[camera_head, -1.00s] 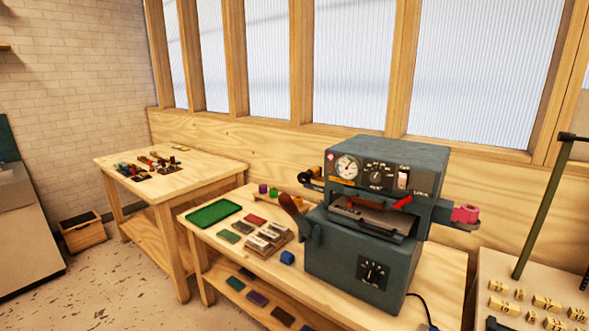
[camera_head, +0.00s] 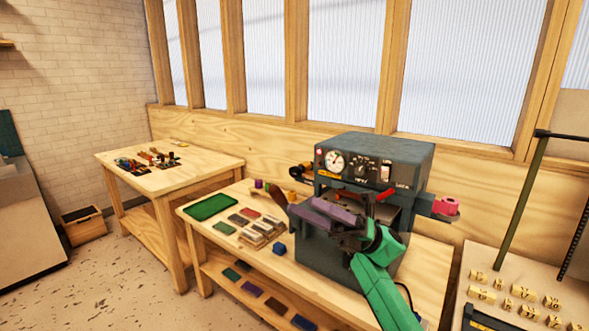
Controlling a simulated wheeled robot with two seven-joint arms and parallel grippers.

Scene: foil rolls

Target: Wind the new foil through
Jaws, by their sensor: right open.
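The grey-blue foil press (camera_head: 372,155) stands on the middle bench, with a dial, knobs and a switch on its upper front. A pink foil roll (camera_head: 447,204) sits on the holder at its right side. A small purple roll (camera_head: 258,184) stands on the bench left of the press. My left gripper is out of view.
A second table (camera_head: 210,168) with tools stands at left. A table with brass type (camera_head: 505,292) and an upright frame stands at right.

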